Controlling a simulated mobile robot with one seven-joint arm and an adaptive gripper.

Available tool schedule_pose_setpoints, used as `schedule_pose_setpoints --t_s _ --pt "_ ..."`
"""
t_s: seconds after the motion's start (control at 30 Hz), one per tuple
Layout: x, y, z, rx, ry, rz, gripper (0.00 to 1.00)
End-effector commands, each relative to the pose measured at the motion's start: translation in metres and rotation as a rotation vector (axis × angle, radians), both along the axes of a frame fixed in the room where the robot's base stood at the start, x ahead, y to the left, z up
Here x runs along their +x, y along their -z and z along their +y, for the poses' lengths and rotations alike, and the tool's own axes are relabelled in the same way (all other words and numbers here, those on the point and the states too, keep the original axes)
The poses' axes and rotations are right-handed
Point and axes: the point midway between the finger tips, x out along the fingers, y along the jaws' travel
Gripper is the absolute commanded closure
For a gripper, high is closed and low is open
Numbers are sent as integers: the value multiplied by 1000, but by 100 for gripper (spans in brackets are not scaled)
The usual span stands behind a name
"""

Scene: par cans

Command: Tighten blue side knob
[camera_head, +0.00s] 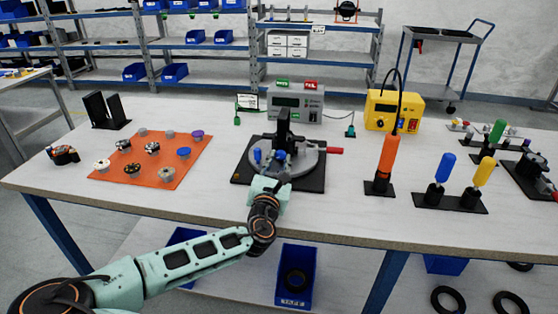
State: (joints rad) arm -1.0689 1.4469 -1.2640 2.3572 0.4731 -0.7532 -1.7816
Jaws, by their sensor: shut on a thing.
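A round grey fixture (311,162) with a dark upright post (284,128) sits on a black base plate (317,183) in the middle of the table. Small blue knobs show on its near side, one at the left (257,154) and one closer to the post (281,154). My gripper (271,168) reaches in from the front and is at the fixture's near side, shut on a blue knob. My wrist and gripper body hide the fingertips and their exact contact.
An orange mat (120,172) with several small knobs lies at the left. A red-handled lever (334,150) sticks out to the fixture's right. An orange screwdriver (387,155) and blue and yellow-handled tools stand at the right. A grey meter (296,102) and yellow box (381,122) stand behind.

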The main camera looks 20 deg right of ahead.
Motion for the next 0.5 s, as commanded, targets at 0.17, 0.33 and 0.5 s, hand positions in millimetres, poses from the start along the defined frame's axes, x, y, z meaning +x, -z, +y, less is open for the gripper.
schedule_pose_setpoints --t_s 0.17,0.33,0.5 --pt "0 1 0 43 0 -26 100" --pt "0 1 0 59 0 -37 100" --pt "0 1 0 60 0 -38 100"
